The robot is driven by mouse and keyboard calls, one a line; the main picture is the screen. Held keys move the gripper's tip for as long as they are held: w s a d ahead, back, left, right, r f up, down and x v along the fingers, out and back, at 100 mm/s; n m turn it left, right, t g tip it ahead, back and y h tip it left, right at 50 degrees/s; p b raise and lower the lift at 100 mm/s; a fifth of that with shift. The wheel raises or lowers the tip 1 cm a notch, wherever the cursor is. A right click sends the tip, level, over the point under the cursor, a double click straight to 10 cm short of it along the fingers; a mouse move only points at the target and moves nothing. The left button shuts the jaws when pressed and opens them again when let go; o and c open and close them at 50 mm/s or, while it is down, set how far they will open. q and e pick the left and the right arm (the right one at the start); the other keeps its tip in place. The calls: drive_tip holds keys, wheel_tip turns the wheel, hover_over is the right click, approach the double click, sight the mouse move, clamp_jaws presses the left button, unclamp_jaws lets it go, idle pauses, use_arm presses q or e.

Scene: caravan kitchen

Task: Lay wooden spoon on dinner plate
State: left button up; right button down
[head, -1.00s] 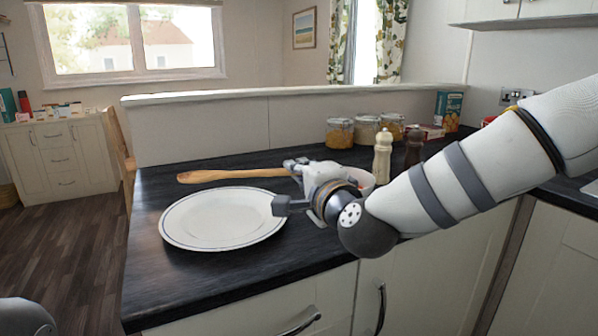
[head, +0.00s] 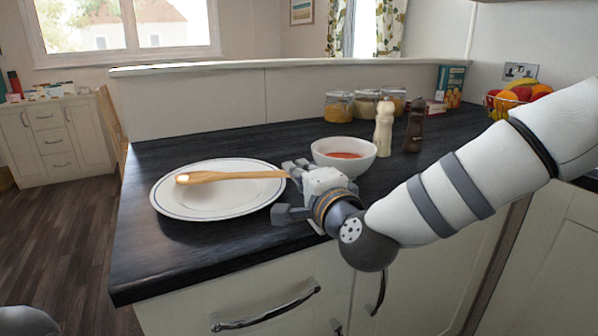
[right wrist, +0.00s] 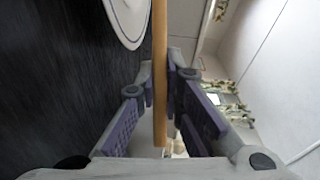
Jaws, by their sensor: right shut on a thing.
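The wooden spoon (head: 232,176) is held level, its bowl end pointing left over the white dinner plate (head: 205,210). My right gripper (head: 289,188) is shut on the spoon's handle, just right of the plate's rim. In the right wrist view the spoon handle (right wrist: 160,70) runs between the two fingers, and part of the plate (right wrist: 127,18) shows at top left. I cannot tell whether the spoon touches the plate. My left gripper is not in view.
A white bowl (head: 345,155) with red contents stands close behind my right gripper. A cream mill (head: 384,128) and a dark mill (head: 414,126) stand right of it. Glass jars (head: 367,104) line the back. The dark counter (head: 170,265) is clear in front of the plate.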

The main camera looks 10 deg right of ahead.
drive_tip(key=c, duration=1.6)
unclamp_jaws()
drive_tip(key=shift+c, duration=0.2)
drive_tip(key=v, duration=1.2)
